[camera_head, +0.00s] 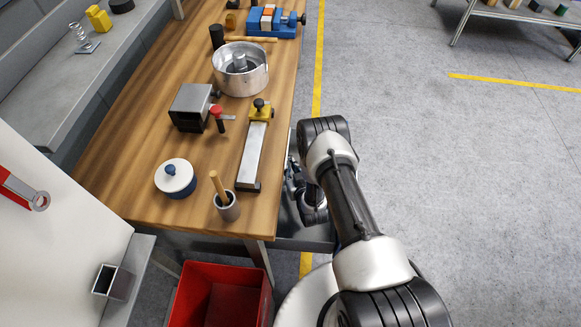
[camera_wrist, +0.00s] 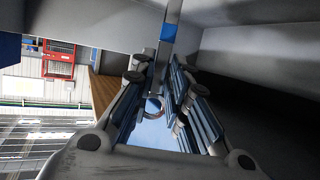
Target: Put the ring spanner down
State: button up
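The ring spanner (camera_wrist: 169,45) is a flat metallic bar with a blue band. In the wrist view it runs from the top edge down between my fingers, with a ring-shaped end inside the gap. My gripper (camera_wrist: 158,65) has its fingers closed in on both sides of the shaft and appears to grip it. In the head view my gripper (camera_head: 293,178) is low beside the right edge of the wooden workbench (camera_head: 130,190), mostly hidden by my arm. The spanner cannot be made out there.
A grey drawer or shelf (camera_head: 308,239) sticks out below the bench's right side; pale walls surround the gripper in the wrist view. The bench carries a metal pot (camera_head: 255,80), a vice-like block (camera_head: 189,106) and a lidded jar (camera_head: 175,180). A red bin (camera_head: 190,298) stands below.

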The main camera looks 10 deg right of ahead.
jog(key=o, duration=0.3)
jog(key=shift+o, duration=0.2)
jog(key=shift+r, duration=0.25)
jog(key=p+v, duration=0.4)
jog(key=v, duration=0.8)
jog(key=shift+p, duration=0.4)
